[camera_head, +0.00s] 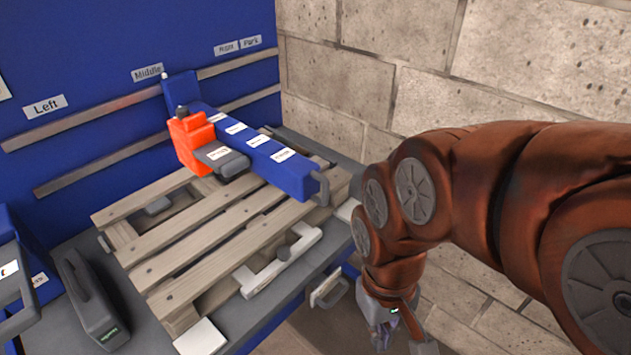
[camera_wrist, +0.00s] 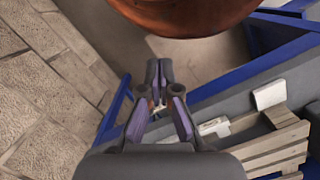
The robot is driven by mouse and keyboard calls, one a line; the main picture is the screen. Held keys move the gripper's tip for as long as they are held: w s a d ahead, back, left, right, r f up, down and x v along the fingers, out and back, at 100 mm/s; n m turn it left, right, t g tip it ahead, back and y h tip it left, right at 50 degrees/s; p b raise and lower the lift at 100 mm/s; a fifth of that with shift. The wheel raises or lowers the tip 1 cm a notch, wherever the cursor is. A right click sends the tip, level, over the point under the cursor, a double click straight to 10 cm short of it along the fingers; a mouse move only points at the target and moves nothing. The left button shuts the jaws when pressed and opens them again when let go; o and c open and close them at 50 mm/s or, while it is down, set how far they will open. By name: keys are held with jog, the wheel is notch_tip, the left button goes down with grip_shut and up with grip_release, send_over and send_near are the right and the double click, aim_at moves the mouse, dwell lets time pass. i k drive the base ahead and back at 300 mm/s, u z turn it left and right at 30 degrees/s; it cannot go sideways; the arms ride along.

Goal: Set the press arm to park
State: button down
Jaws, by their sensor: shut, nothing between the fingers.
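The press arm (camera_head: 258,160) is a long blue beam with white labels. It reaches out from the blue back panel over the pallet and has a grey handle (camera_head: 321,188) at its near end. Its upright blue rear bracket (camera_head: 182,92) stands at the rails just right of the Middle label (camera_head: 148,73). An orange carriage (camera_head: 191,138) sits on the beam. The Park label (camera_head: 250,43) is at the panel's right end. My gripper (camera_head: 385,322) is shut and empty, low to the right of the bench and apart from the press arm. It also shows in the wrist view (camera_wrist: 159,75).
A wooden pallet (camera_head: 170,236) lies on the bench under the press arm, with a white handled bar (camera_head: 280,262) at its near edge. A dark handled block (camera_head: 92,300) stands at the left. A stone wall (camera_head: 400,60) closes off the right side. The Left label (camera_head: 44,106) is on the panel.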

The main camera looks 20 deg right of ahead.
aim_at(298, 176)
jog(key=z, duration=1.5)
jog(key=k, duration=1.15)
jog(key=u, duration=1.5)
jog(key=i, duration=0.5)
jog(key=z, duration=0.05)
